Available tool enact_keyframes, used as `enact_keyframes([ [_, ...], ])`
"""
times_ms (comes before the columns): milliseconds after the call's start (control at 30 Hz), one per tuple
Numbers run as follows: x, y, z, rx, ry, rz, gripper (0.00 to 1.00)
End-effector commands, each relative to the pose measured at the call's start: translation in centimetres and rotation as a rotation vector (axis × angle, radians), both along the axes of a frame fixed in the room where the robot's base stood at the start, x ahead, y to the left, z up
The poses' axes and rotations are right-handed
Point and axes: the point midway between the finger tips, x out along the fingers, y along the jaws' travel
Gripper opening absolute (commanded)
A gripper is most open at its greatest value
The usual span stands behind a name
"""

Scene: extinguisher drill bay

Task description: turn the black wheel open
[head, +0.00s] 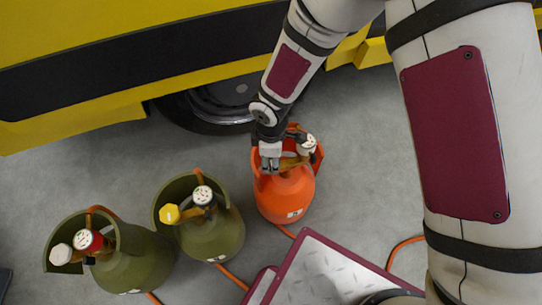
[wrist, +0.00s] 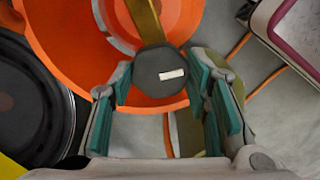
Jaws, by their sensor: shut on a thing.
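The black wheel (wrist: 158,73) is a dark knob with a small white mark, at the end of a brass stem on the orange cylinder (head: 285,200). The orange cylinder also fills the upper part of the wrist view (wrist: 70,45). My gripper (wrist: 160,82) has its teal-padded fingers on either side of the black wheel and is shut on it. In the head view my gripper (head: 270,158) reaches down at the cylinder's collar and hides the wheel there. A white gauge (head: 309,143) sits on the cylinder's top right.
A yellow vehicle (head: 120,62) with a tyre is behind. A maroon-edged metal-topped box (head: 325,270) is in front. Orange hoses cross the floor.

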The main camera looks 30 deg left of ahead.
Motion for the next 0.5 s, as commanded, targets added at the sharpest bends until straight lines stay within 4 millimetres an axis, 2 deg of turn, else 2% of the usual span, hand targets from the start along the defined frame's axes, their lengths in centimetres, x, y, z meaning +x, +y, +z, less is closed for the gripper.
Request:
enact_keyframes([
  [333,0.0,0.02,-0.02,0.001,0.0,0.002,0.15],
  [367,0.0,0.02,-0.02,0.001,0.0,0.002,0.45],
  [433,0.0,0.02,-0.02,0.001,0.0,0.001,0.61],
  [500,0.0,0.01,-0.02,0.0,0.0,0.001,0.64],
])
